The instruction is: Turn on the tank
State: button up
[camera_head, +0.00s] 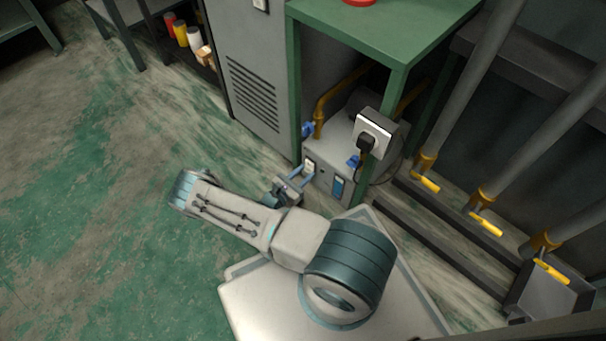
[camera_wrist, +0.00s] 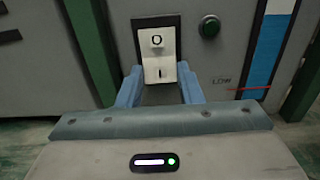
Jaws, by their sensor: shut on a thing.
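The tank unit (camera_head: 340,150) is a grey metal box under the green table, with yellow pipes and blue valve handles. On its front is a white rocker switch (camera_wrist: 157,62) marked O at the top and I at the bottom, in a dark frame. It also shows in the head view (camera_head: 310,164). My gripper (camera_head: 299,178) reaches the panel at this switch. In the wrist view its blue fingers (camera_wrist: 161,82) are on either side of the switch's lower part, shut on it. Exact finger contact is partly hidden.
A round dark green button or lamp (camera_wrist: 210,25) and a blue-and-white gauge (camera_wrist: 262,50) marked LOW are right of the switch. A socket with a black plug (camera_head: 373,133) stands above the tank. Yellow-handled pipes (camera_head: 485,223) are at right. The floor at left is clear.

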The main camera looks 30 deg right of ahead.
jog(key=shift+f+h, duration=0.15)
jog(key=shift+h, duration=0.25)
jog(key=o, duration=1)
jog(key=p+v, duration=0.3)
jog(key=v, duration=1)
jog(key=shift+s+a, duration=0.25)
jog(key=shift+a, duration=0.1)
